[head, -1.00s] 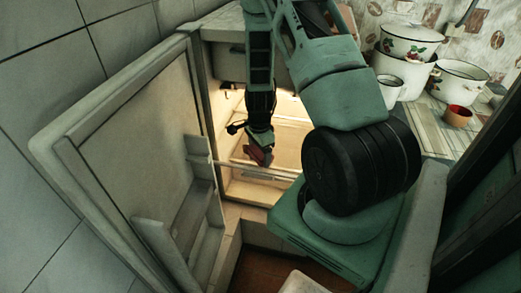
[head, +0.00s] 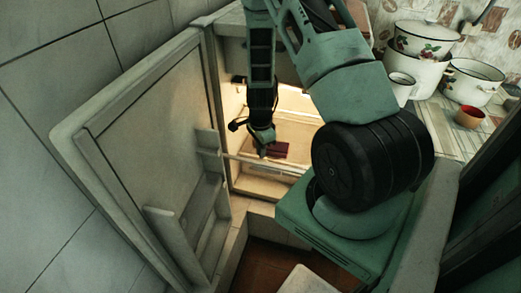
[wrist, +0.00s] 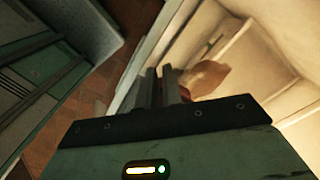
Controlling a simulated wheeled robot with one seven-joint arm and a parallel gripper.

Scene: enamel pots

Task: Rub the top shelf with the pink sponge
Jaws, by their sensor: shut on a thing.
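My gripper (head: 266,146) reaches down inside the open, lit fridge. It is shut on the sponge (head: 279,149), which looks dark reddish in the head view and sticks out to the right of the fingers. In the wrist view the two dark fingers (wrist: 165,88) are close together, and the sponge (wrist: 207,76) shows beside them as a brownish-pink shape, partly hidden. The pale shelf (head: 295,131) is around and below the sponge. I cannot tell whether the sponge touches it.
The fridge door (head: 150,140) stands open on the left, with a door rack (head: 192,225). A pale bar (head: 265,165) crosses the fridge's front. Enamel pots (head: 418,68) and a red-brown bowl (head: 470,117) stand on the counter at the right.

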